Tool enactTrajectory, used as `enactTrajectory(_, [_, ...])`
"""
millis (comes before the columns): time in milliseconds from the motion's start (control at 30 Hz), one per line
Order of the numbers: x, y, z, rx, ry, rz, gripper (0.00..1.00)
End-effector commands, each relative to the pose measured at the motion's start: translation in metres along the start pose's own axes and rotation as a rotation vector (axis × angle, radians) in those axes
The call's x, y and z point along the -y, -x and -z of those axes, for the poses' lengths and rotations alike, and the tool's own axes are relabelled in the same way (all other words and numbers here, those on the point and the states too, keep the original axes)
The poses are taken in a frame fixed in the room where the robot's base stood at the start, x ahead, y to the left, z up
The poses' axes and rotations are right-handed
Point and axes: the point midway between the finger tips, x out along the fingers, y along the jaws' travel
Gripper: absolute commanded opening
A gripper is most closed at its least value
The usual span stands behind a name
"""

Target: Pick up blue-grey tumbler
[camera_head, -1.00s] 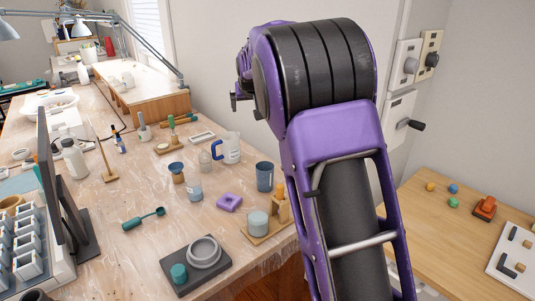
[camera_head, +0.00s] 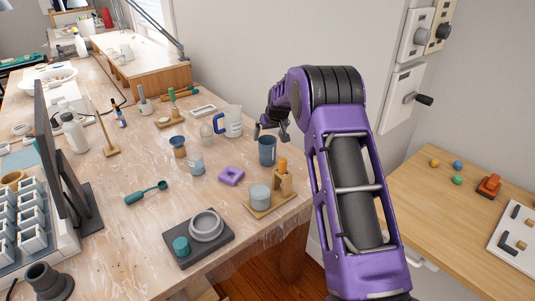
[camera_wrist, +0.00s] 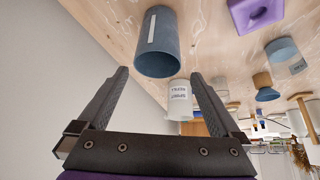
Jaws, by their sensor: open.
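The blue-grey tumbler (camera_head: 267,151) stands upright near the right edge of the workbench, beside the white labelled pitcher. In the wrist view, whose picture is upside down, the tumbler (camera_wrist: 157,45) shows ahead of the fingers with a pale strip on its side. My gripper (camera_head: 271,134) is just behind and above the tumbler in the head view. In the wrist view my gripper (camera_wrist: 158,76) is open, its fingers spread to either side of the tumbler's rim line, with nothing held. I cannot tell the exact gap to the tumbler.
The white pitcher (camera_head: 230,121) stands behind the tumbler. A purple ring-shaped block (camera_head: 231,176), a small blue-white cup (camera_head: 196,163) and a wooden stand with a pale cylinder (camera_head: 260,197) are close by. The wall (camera_head: 245,50) is just right of the bench.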

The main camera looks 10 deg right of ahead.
Motion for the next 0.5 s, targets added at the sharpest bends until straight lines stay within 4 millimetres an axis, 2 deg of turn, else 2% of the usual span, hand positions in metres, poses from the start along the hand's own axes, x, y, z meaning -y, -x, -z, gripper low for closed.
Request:
enactTrajectory(100, [0.0, -0.013, 0.0, -0.001, 0.0, -0.001, 1.0])
enactTrajectory(267, [-0.001, -0.021, -0.001, 0.0, 0.0, -0.001, 1.0])
enactTrajectory(500, [-0.004, -0.055, -0.006, 0.0, 0.0, -0.001, 1.0])
